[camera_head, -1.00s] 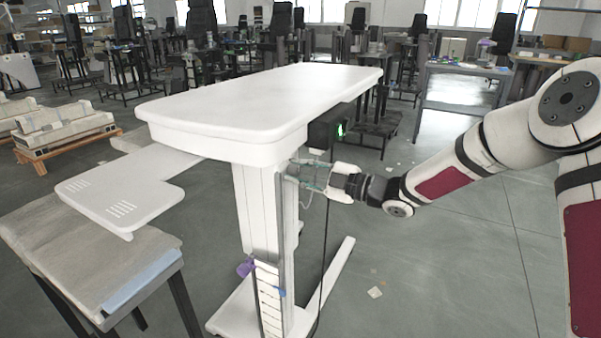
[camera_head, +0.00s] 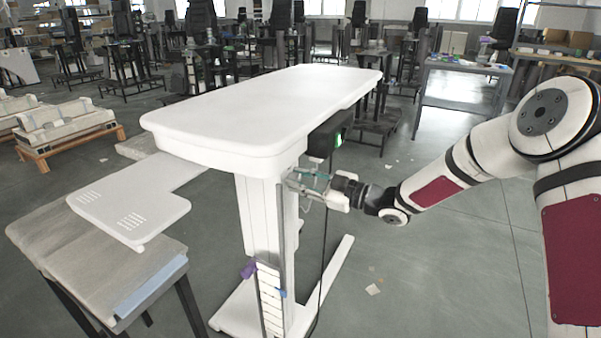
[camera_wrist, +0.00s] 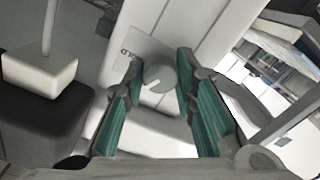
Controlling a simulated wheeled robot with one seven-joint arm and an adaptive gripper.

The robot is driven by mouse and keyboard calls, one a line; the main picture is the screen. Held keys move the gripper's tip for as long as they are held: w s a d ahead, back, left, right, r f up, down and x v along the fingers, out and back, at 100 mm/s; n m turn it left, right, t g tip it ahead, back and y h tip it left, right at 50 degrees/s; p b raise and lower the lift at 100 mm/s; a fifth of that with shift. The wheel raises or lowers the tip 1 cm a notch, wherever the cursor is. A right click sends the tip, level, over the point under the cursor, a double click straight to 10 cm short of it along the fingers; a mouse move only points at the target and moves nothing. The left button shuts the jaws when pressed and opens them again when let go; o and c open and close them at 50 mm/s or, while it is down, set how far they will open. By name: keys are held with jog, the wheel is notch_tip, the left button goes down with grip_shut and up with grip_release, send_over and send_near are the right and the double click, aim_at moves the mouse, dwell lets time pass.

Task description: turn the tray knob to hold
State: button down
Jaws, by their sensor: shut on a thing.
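The tray knob (camera_wrist: 161,72) is a round grey dial with a pale pointer mark, on a plate on the white column (camera_head: 262,215). In the wrist view the mark points to the lower left. A partly hidden printed label (camera_wrist: 129,53) lies to the knob's upper left; I cannot read all of it. My gripper (camera_wrist: 158,66) has its green-padded fingers on either side of the knob and is shut on it. In the head view my gripper (camera_head: 292,180) reaches the column's right side under the tabletop; the knob is not discernible there. The white side tray (camera_head: 130,200) extends left of the column.
The white tabletop (camera_head: 265,105) overhangs my gripper. A black box with a green light (camera_head: 330,133) hangs under its right edge, with a cable running down. A grey padded bench (camera_head: 95,262) stands below the tray. Open floor lies to the right of the column.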

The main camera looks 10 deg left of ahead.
jog(key=m+p, duration=0.3)
jog(key=m, duration=0.2)
jog(key=shift+m, duration=0.4)
jog(key=m+p, duration=0.1)
jog(key=m, duration=0.3)
jog(key=shift+m, duration=0.3)
jog(key=shift+f, duration=0.1)
jog(key=c, duration=1.3)
grip_release()
jog(key=v, duration=1.2)
